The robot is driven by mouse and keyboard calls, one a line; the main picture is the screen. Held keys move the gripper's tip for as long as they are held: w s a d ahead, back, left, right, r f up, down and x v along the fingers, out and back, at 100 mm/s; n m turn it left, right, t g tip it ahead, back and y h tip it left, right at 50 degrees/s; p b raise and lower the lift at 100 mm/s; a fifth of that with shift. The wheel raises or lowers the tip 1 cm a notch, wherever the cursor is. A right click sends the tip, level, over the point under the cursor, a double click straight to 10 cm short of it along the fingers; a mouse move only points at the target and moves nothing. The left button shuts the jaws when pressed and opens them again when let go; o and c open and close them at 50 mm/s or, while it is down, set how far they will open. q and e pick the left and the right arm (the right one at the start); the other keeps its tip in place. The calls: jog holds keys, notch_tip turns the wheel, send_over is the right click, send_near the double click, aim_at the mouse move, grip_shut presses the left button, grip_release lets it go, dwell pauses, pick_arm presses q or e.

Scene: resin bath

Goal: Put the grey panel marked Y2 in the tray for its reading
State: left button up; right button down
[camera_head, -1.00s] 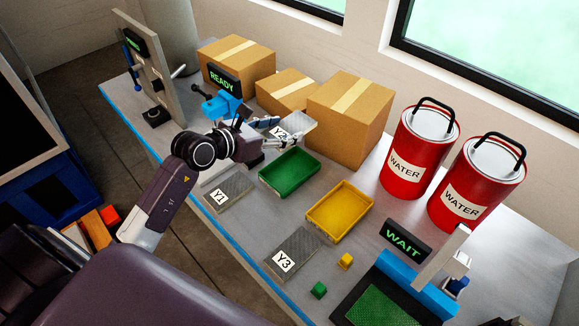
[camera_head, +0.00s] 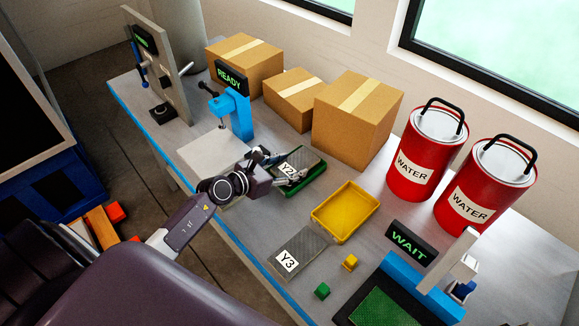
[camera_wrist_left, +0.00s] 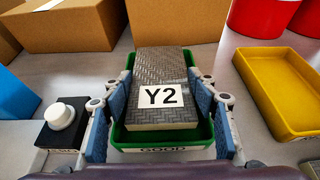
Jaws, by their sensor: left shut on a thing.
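The grey panel marked Y2 (camera_head: 309,156) is at the green tray (camera_head: 318,177). It has a textured top and a white Y2 label. In the left wrist view the panel (camera_wrist_left: 160,70) lies within the outline of the green tray (camera_wrist_left: 205,135), whose front label reads GOOD. I cannot tell whether it touches the tray's floor. My left gripper (camera_head: 288,167) is shut on the panel, with a blue-padded finger at each side; the fingers also show in the left wrist view (camera_wrist_left: 160,108). My right gripper is not in view.
A yellow tray (camera_head: 345,238) stands right of the green one. A panel marked Y3 (camera_head: 305,250) lies in front. A blue device (camera_head: 236,112) carries a READY sign. Cardboard boxes (camera_head: 355,125) and red WATER cans (camera_head: 424,160) stand behind. A WAIT sign (camera_head: 409,243) stands at right.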

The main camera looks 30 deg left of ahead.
pick_arm(q)
jog(key=shift+f+b, duration=0.45)
jog(key=shift+f, duration=0.1)
jog(key=o, duration=1.2)
jog(key=shift+r+p, duration=0.5)
jog(key=shift+r, duration=0.1)
jog(key=b+v, duration=0.1)
jog(key=v, duration=0.9)
jog(key=shift+s+a, duration=0.15)
jog(key=shift+s, duration=0.2)
jog(key=shift+s+a+r, duration=0.2)
jog(key=shift+s+r, duration=0.15)
jog(key=shift+s, duration=0.2)
